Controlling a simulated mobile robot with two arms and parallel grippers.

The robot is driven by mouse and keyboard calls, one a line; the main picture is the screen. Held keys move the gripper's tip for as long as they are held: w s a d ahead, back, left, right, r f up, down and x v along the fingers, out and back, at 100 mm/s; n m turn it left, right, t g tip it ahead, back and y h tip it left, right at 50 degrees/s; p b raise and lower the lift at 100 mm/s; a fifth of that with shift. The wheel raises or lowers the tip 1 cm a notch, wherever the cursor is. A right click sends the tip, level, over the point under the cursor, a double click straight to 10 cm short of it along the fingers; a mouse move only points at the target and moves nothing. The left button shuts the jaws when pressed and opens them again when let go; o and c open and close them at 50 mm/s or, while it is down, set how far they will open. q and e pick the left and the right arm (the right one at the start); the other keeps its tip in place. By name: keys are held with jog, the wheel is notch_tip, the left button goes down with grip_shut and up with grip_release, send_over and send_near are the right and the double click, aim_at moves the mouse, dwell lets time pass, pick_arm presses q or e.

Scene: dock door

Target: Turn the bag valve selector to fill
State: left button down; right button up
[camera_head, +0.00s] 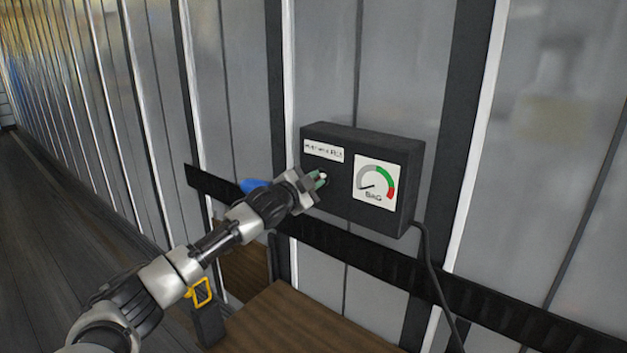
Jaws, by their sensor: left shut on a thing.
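A dark box (390,150) is mounted on the ribbed grey wall. A white label (323,150) is at its upper left, and a dial gauge (376,182) marked like "BAG" is on its right; the needle points to the lower left, in the grey part. My left gripper (319,181) is at the left part of the box's front, below the label. It is shut on the selector (323,177), of which only a small pale and green bit shows. The fingers hide most of the selector, so its setting cannot be read. My right gripper is not in view.
A black rail (390,262) runs along the wall below the box. A brown wooden surface (290,325) is below it. A black cable (430,270) hangs from the box's right side. A blue object (254,185) shows behind my left arm.

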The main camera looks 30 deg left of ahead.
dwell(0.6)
pick_arm(q)
jog(key=c, duration=1.1)
grip_release()
jog(key=shift+s+f, duration=0.15)
jog(key=shift+s, duration=0.1)
jog(key=shift+s+a+b, duration=0.2)
jog(key=shift+s+b, duration=1.2)
jog(key=shift+s, duration=1.2)
jog(key=shift+s+a+b, duration=0.2)
jog(key=shift+s+b, duration=1.15)
jog(key=shift+s, duration=1.2)
